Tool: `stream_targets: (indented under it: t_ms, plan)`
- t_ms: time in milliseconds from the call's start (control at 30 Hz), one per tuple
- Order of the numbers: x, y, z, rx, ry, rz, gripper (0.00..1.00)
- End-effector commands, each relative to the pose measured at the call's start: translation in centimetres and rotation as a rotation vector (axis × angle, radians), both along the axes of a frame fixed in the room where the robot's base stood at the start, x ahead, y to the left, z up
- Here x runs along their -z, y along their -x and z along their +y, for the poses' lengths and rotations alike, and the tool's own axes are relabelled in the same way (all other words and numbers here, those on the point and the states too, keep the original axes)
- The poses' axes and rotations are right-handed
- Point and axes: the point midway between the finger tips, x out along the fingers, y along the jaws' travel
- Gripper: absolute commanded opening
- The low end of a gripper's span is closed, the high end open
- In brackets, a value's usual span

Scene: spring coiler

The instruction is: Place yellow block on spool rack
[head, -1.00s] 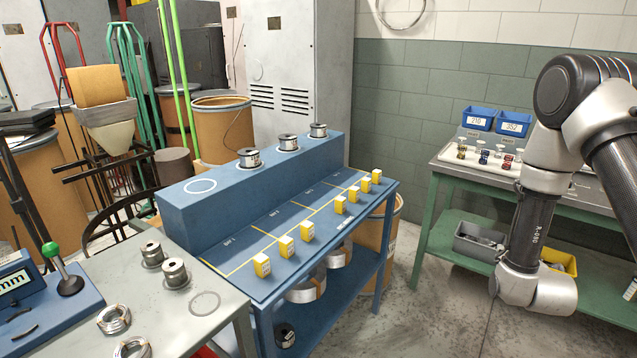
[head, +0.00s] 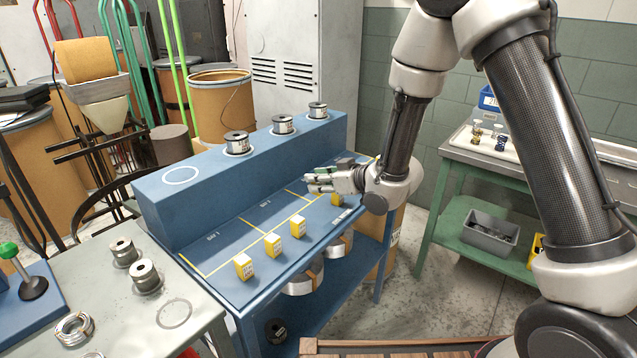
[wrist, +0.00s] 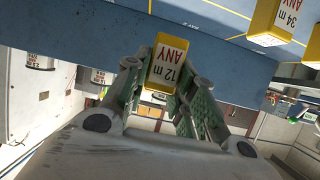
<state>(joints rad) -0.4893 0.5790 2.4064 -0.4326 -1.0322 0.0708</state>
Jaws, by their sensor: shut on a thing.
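My gripper (head: 312,180) is over the far half of the blue spool rack (head: 225,235), seen from the side in the head view. In the wrist view my gripper (wrist: 165,85) has its green pads shut on a yellow block (wrist: 168,66) with a white label reading "12 m ANY". I cannot make out this block in the head view, nor tell whether it touches the rack. Other yellow blocks (head: 273,245) stand in a row along the rack's front; one (head: 337,200) is partly hidden by my gripper. Another block (wrist: 268,22), labelled "34 m ANY", shows in the wrist view.
Several metal spools (head: 237,143) stand on the rack's raised back step, beside an empty white ring mark (head: 182,175). A grey table (head: 130,310) with spools and coils is at front left. A green bench (head: 510,165) stands at right. A tall cabinet (head: 300,60) stands behind.

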Motion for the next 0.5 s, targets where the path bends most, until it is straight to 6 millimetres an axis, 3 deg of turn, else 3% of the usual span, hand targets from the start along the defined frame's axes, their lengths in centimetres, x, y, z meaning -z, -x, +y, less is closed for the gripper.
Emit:
stream_targets:
  t_ms: [500]
  plan:
    - [5.2, 0.4, 0.3, -0.024, 0.000, 0.000, 0.00]
